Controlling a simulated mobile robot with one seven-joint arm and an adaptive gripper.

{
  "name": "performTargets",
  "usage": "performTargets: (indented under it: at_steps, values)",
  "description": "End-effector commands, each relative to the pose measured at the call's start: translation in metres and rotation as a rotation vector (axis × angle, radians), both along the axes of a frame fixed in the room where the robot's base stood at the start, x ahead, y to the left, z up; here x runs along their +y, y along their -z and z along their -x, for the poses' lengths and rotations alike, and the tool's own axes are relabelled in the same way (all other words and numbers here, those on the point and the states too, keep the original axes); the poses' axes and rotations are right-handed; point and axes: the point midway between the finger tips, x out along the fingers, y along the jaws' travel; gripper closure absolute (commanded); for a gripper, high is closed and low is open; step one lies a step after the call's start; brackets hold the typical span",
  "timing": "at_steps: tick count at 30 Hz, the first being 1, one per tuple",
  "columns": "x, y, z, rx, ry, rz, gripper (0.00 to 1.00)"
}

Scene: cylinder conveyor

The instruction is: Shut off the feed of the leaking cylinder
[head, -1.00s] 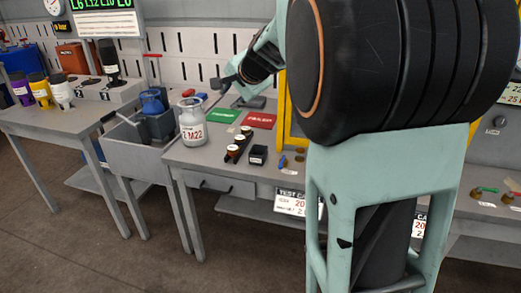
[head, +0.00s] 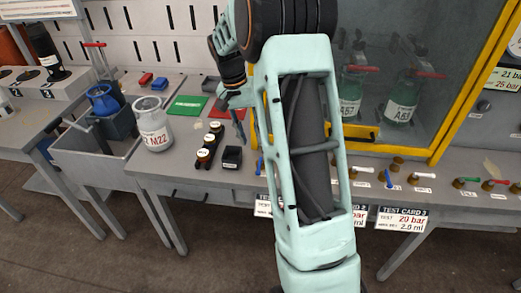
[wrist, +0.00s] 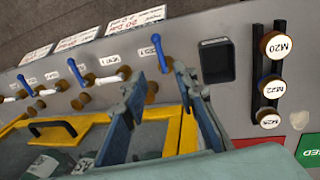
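Two green cylinders (head: 402,97) (head: 350,92) stand behind glass in the yellow-framed cabinet (head: 438,135); no leak shows clearly. Small brass valves with coloured levers line the bench in front, among them a blue-lever valve (head: 389,179) and a white-lever valve (head: 420,177). In the wrist view, a blue lever (wrist: 160,52) stands just beyond my gripper (wrist: 160,82), and another blue lever (wrist: 76,72) is farther left. My gripper's fingers are apart with nothing visibly held. In the head view, my gripper (head: 237,110) hangs over the bench, partly hidden by my arm.
A black open box (wrist: 217,62) and a rack with several round caps (wrist: 270,88) lie right of the levers in the wrist view. Green (head: 187,105) and red mats lie behind. Test cards (head: 403,218) hang at the front edge.

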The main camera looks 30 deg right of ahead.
Motion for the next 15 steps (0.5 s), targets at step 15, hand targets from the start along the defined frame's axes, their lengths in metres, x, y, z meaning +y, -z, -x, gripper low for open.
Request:
performTargets:
  at_steps: [15]
  values:
    - [-0.014,0.083,0.010,0.003,0.000,-0.001,0.73]
